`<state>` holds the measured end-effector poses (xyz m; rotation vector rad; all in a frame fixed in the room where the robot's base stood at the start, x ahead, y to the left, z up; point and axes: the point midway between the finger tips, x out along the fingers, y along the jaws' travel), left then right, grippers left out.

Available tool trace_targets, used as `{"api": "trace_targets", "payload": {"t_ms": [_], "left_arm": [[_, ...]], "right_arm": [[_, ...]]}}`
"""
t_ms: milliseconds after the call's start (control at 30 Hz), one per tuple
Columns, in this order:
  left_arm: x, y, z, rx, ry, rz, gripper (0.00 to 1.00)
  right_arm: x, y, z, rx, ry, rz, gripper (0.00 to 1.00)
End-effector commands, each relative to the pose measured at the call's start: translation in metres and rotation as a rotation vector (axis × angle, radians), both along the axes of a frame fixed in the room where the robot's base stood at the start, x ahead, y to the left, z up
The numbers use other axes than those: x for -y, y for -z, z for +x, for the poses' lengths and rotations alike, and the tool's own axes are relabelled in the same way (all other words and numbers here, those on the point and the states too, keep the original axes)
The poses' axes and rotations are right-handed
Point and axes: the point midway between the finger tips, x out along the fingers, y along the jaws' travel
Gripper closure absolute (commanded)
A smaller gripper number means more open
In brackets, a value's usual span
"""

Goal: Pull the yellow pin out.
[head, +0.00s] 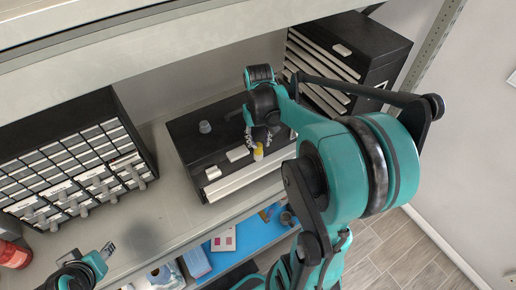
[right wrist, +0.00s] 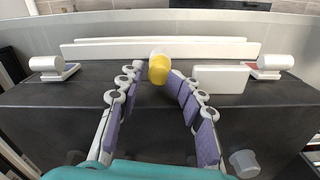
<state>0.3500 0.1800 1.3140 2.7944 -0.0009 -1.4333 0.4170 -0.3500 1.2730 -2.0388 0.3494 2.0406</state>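The yellow pin (head: 258,154) stands at the front edge of a black box (head: 190,142) on the shelf. In the right wrist view the pin (right wrist: 159,70) has a yellow round end and a white part behind it. My right gripper (head: 261,137) is over the box, close to the pin. In the right wrist view its purple-padded fingers (right wrist: 156,78) are spread, with the tips near either side of the pin. I cannot tell whether the right-hand fingertip touches it. My left gripper (head: 105,250) shows only partly at the lower left.
A white block (right wrist: 222,79) sits right beside the pin, and a grey knob (head: 205,127) stands on the box top. A drawer cabinet (head: 75,155) is at left, another black cabinet (head: 372,50) at back right. A shelf beam (head: 150,52) runs above.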

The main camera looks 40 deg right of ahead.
Motion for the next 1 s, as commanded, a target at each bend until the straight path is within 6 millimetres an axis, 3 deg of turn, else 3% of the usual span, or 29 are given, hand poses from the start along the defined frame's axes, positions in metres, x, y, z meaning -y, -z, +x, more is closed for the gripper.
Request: {"api": "trace_targets", "payload": {"t_ms": [200, 500, 633, 733, 1000], "left_arm": [[0.000, 0.000, 0.000, 0.000, 0.000, 0.000, 0.60], [0.000, 0.000, 0.000, 0.000, 0.000, 0.000, 0.60], [0.000, 0.000, 0.000, 0.000, 0.000, 0.000, 0.60], [0.000, 0.000, 0.000, 0.000, 0.000, 0.000, 0.60], [0.000, 0.000, 0.000, 0.000, 0.000, 0.000, 0.60]], "right_arm": [[0.000, 0.031, 0.001, 0.002, 0.000, -0.001, 0.65], [0.000, 0.035, 0.001, 0.002, -0.001, 0.000, 0.61], [-0.001, 0.034, 0.001, 0.003, -0.001, 0.001, 0.95], [-0.001, 0.034, 0.001, 0.003, -0.001, 0.001, 1.00], [-0.001, 0.034, 0.001, 0.004, -0.001, 0.002, 1.00]]}}
